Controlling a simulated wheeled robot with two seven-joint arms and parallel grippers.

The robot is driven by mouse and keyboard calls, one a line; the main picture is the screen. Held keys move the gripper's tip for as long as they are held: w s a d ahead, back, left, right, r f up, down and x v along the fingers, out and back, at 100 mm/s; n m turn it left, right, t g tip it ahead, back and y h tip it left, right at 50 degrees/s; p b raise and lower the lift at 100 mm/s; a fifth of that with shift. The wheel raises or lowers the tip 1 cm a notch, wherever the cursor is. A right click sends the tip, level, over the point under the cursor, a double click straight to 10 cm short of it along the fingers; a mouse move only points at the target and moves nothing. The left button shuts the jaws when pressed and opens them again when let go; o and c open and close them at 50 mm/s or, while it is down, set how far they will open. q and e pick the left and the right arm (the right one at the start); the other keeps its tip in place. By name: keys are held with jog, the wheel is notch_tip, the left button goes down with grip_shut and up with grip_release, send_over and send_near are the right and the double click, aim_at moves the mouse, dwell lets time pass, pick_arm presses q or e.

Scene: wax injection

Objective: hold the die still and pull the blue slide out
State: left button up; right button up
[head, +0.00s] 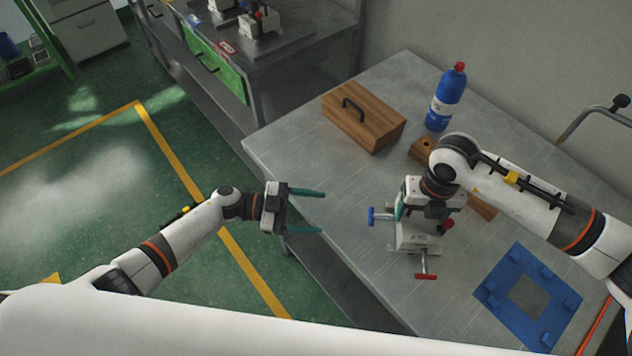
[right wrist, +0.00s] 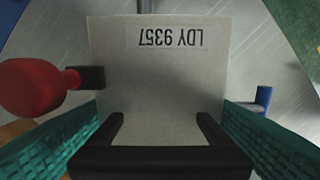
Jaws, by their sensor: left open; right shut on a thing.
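The die (head: 418,238) is a pale grey block on the metal table, seen from above in the right wrist view (right wrist: 165,72) with the upside-down label "LDY 9357". The blue slide (head: 381,217) has a T-shaped handle sticking out on the die's left side; some blue also shows at right in the right wrist view (right wrist: 263,97). My right gripper (head: 412,211) is over the die from above, its green fingers on either side, shut on it. My arm partly hides the die. My left gripper (head: 322,211) is open and empty, left of the blue handle and apart from it.
The die also has a red T-handle (head: 426,276) in front and a red knob (head: 447,224). A blue frame (head: 490,291) lies at right. A wooden box (head: 363,117) and a blue bottle (head: 445,98) stand behind. The tabletop left of the die is clear.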

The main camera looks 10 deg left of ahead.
jog(key=o, duration=1.6)
jog(key=shift+a, duration=0.15)
